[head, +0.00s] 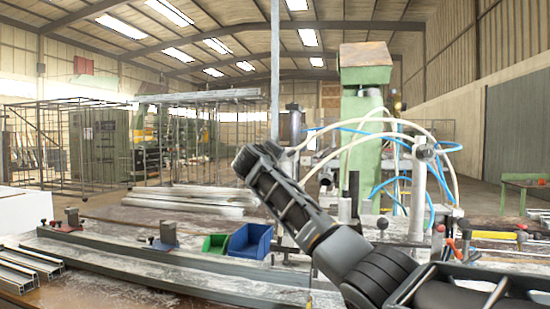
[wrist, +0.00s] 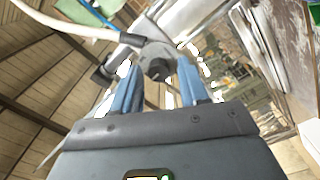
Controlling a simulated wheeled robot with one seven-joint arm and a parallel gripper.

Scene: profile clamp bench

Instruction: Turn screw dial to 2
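In the wrist view, a grey rounded part with a dark round end (wrist: 157,68) lies beyond and between my two blue fingertips. It looks like the screw dial, but no numbers can be read on it. My gripper (wrist: 158,80) is open, with the fingers apart on either side of this part; I cannot tell whether either finger touches it. In the head view, my arm reaches up and left across the bench, and the gripper is hidden behind it. I cannot make out the dial in that view.
A green machine column (head: 362,130) stands behind my arm, with blue and white hoses (head: 400,125) looping beside it. A blue bin (head: 250,241) and a green bin (head: 215,243) sit on the bench. Long metal profiles (head: 150,265) lie along the front.

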